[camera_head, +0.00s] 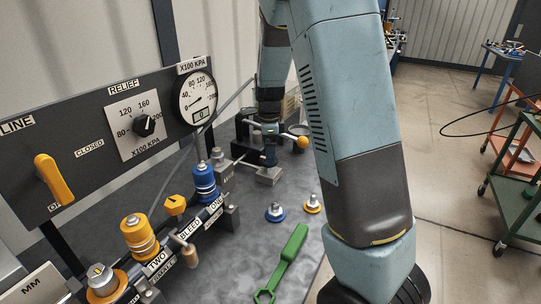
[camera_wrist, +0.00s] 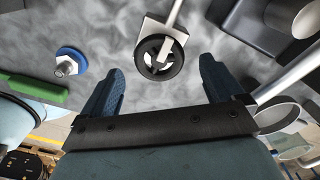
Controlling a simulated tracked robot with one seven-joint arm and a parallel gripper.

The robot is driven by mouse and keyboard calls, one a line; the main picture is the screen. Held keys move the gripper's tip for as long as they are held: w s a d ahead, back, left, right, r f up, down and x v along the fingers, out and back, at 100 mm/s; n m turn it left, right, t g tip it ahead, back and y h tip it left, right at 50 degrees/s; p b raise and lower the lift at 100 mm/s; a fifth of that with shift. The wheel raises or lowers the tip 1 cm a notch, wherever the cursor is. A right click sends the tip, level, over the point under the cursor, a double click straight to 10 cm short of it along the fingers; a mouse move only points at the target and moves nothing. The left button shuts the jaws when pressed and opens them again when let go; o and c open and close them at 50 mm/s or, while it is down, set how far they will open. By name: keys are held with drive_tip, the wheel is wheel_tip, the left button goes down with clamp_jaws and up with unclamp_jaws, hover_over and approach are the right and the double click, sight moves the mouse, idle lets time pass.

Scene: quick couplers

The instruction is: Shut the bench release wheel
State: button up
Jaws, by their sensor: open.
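In the wrist view, a small black spoked handwheel (camera_wrist: 160,63), which looks like the release wheel, sits on a metal stem and pale block (camera_wrist: 160,30). My gripper (camera_wrist: 157,72) has its two blue fingers apart, one on each side of the wheel in the picture. The fingers hold nothing, and gaps show between them and the rim. Whether they are level with the wheel in depth I cannot tell. In the head view, my gripper (camera_head: 269,156) points down over a grey metal block (camera_head: 268,176) on the bench; the wheel is not clearly visible there.
A blue-ringed fitting (camera_head: 275,213), a yellow-ringed fitting (camera_head: 312,205) and a green wrench (camera_head: 286,260) lie on the grey bench. An orange-knobbed lever (camera_head: 302,142) is close beside the gripper. A coupler rail (camera_head: 175,250) and gauge panel (camera_head: 100,135) stand left.

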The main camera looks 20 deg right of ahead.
wheel_tip(320, 180, up, 11)
idle(0.4)
drive_tip(key=shift+r, duration=0.1)
drive_tip(key=s+r+n+t, duration=0.2)
drive_tip(key=s+r+n, duration=0.2)
drive_tip(key=s+n, duration=0.6)
drive_tip(key=s+d+r+n+t, duration=0.1)
drive_tip(key=s+r+n+t, duration=0.2)
drive_tip(key=s+n, duration=0.7)
drive_tip(key=s+r, duration=0.2)
drive_tip(key=s, duration=0.8)
drive_tip(key=shift+d+t, duration=0.15)
drive_tip(key=shift+t, duration=0.15)
